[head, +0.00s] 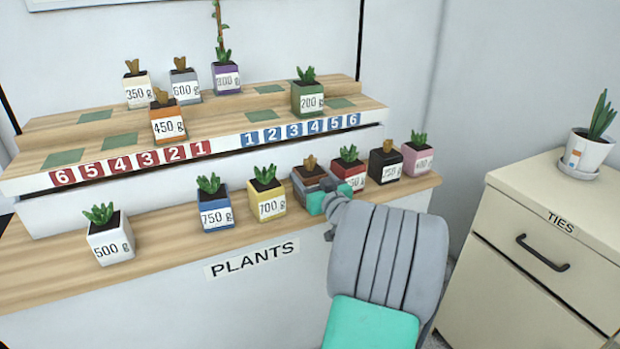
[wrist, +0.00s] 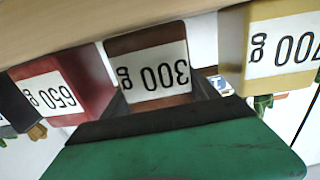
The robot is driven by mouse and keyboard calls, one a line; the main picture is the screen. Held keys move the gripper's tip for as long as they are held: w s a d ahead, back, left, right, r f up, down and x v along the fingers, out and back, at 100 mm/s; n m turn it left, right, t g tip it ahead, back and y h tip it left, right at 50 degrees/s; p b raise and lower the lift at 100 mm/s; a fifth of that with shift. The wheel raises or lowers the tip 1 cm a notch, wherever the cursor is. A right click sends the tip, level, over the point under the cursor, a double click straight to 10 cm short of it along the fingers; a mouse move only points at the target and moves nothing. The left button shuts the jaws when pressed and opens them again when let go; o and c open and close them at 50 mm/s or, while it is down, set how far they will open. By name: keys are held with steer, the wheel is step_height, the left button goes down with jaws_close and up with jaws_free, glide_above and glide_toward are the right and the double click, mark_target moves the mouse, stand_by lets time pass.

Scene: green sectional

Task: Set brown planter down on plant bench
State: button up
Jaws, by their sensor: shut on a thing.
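The brown planter (head: 308,174) has a small brown plant and shows in the head view behind my gripper, between the yellow and red planters. In the wrist view, which is upside down, the brown planter (wrist: 116,45) carries a 300 g label. My gripper (head: 329,192) is shut on it; one green finger with a dark pad (wrist: 165,120) covers part of it in the wrist view. The planter looks upright, at or very near the front shelf of the plant bench (head: 160,250). I cannot tell whether its base touches the wood.
The yellow 700 g planter (head: 268,199) is close on the left and the red 650 g planter (head: 348,167) close on the right. Black (head: 384,163) and pink (head: 417,157) planters stand further right. The upper steps hold several planters and green squares. A cream cabinet (head: 555,235) stands right.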

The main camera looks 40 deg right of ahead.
steer(key=shift+f, duration=0.15)
steer(key=o, duration=1.7)
steer(key=shift+r, duration=0.3)
steer(key=v, duration=1.2)
steer(key=shift+a, duration=0.1)
